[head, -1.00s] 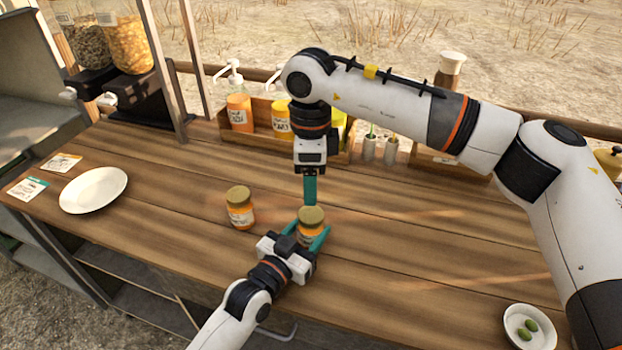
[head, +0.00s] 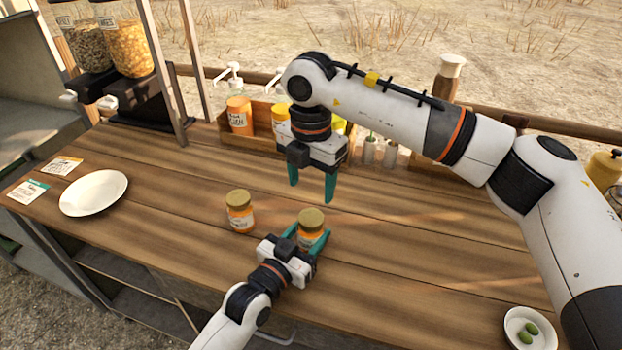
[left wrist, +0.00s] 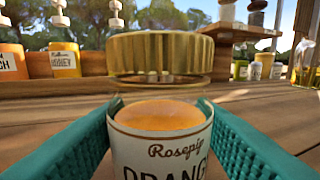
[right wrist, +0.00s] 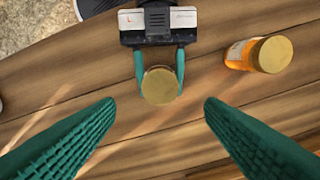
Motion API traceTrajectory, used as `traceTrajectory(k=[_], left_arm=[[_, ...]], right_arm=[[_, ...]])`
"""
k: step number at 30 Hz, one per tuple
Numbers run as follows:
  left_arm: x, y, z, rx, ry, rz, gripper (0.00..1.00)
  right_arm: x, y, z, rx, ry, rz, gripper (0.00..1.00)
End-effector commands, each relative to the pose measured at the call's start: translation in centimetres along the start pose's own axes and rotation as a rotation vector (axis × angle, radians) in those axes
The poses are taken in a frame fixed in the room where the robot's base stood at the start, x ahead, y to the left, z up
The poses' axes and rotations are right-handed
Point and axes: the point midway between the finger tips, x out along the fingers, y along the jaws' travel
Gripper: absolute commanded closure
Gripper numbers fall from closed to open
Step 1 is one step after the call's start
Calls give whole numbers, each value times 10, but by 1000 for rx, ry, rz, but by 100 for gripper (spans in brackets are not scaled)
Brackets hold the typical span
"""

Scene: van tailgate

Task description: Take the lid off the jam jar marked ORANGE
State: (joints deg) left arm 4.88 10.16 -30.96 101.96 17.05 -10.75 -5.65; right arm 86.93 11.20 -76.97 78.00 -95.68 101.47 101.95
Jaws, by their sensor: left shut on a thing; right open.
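The jam jar marked ORANGE (left wrist: 160,145) stands on the wooden counter with its gold lid (head: 311,219) on top; part of its label reads "Rosepip ORAN" in the left wrist view. My left gripper (head: 310,243) is shut around the jar's body, with a teal finger on each side. The lid also shows from above in the right wrist view (right wrist: 160,86). My right gripper (head: 312,192) is open and empty above the jar, its fingers pointing down on either side of the lid. A second jam jar (head: 240,212) with a gold lid stands to the left; its label is unreadable.
A white plate (head: 94,193) and two cards lie at the left. A wooden caddy (head: 262,142) with bottles stands at the back. A small bowl (head: 516,318) with green fruit is at the front right. The counter around the jars is clear.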

Motion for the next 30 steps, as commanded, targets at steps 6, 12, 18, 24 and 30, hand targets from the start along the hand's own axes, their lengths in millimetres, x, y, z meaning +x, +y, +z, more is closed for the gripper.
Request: traceTrajectory(k=[6, 12, 18, 24, 30], left_arm=[[0, 0, -2, 0, 3, 0, 100], [0, 0, -2, 0, 4, 0, 100], [0, 0, -2, 1, 4, 0, 100], [0, 0, -2, 1, 4, 0, 100], [0, 0, -2, 1, 4, 0, 100]], right_arm=[[10, 0, 0, 81, -2, 1, 36], [40, 0, 1, 79, -3, 2, 36], [67, 0, 0, 79, -2, 1, 36], [80, 0, 0, 78, -1, 0, 36], [80, 0, 0, 78, -1, 0, 36]])
